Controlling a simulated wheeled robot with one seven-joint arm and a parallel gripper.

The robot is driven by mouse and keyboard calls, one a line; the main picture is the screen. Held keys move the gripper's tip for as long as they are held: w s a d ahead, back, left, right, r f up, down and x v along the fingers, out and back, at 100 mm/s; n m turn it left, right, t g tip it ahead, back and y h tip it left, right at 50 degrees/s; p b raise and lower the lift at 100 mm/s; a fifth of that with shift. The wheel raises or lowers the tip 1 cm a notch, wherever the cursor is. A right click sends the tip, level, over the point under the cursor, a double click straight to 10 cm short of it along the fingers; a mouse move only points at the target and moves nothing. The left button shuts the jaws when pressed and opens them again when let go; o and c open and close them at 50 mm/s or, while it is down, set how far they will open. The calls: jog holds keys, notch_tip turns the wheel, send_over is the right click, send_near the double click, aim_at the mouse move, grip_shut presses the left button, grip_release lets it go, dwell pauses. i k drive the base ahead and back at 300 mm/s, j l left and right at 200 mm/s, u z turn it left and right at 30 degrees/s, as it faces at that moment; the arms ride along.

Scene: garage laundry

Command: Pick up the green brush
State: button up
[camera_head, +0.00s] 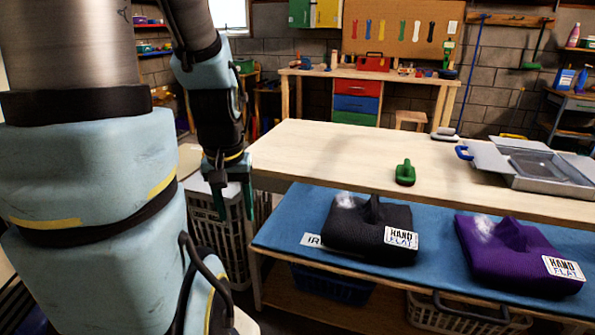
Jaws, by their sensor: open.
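My gripper (233,203) hangs at the left of the table, pointing down. Its jaws are open and nothing shows between them. It is well to the left of the brush and apart from it.
A blue padded board (290,228) in front of the table bears a folded black garment (368,228) and a folded purple one (515,255). A grey open case (540,160) and a grey-white brush (445,134) are on the table's right. The table's left half is clear.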

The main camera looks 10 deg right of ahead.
aim_at(405, 173)
jog(key=z, duration=1.5)
